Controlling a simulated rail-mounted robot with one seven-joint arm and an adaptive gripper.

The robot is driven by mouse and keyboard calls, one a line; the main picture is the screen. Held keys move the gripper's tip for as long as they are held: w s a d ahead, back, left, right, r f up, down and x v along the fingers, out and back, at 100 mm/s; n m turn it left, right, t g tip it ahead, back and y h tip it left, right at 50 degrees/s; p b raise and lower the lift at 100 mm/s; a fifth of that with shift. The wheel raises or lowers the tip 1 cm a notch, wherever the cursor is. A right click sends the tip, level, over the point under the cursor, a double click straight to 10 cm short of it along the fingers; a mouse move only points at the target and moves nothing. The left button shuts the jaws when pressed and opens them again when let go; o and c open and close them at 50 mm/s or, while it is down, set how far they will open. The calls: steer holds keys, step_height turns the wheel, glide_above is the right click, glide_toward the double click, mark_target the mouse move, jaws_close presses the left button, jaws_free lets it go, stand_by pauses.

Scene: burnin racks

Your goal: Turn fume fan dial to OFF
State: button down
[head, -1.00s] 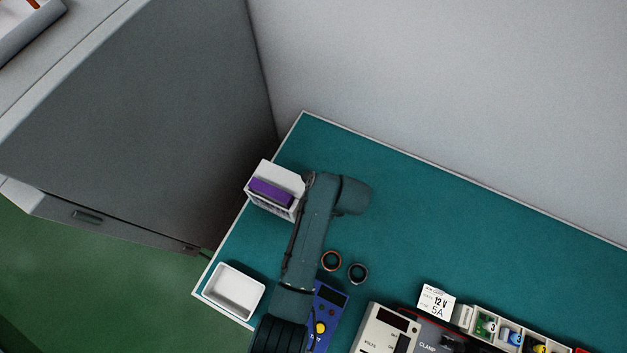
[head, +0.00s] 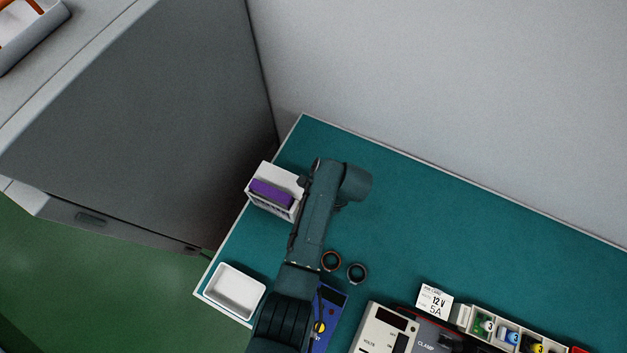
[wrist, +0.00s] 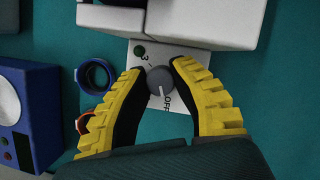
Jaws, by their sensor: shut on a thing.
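In the wrist view, a round grey dial (wrist: 159,79) sits on a white plate (wrist: 150,52) marked with a 3 above it and OFF below. A pale mark on the dial's lower side faces roughly toward the OFF lettering. My gripper (wrist: 158,78) has its two yellow-and-black fingers on either side of the dial and is shut on it. In the head view my arm covers the dial and the fingers.
A white box with a purple block (head: 270,192) stands beside my arm. Two rings (head: 344,267) and a blue meter (head: 330,308) lie close by. A white tray (head: 235,291) is at the bench's left corner. The bench's back is clear.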

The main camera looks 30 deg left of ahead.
steer(key=shift+f, duration=0.1)
steer(key=c, duration=0.8)
jaws_free()
steer(key=v, duration=1.2)
steer(key=shift+w, duration=0.1)
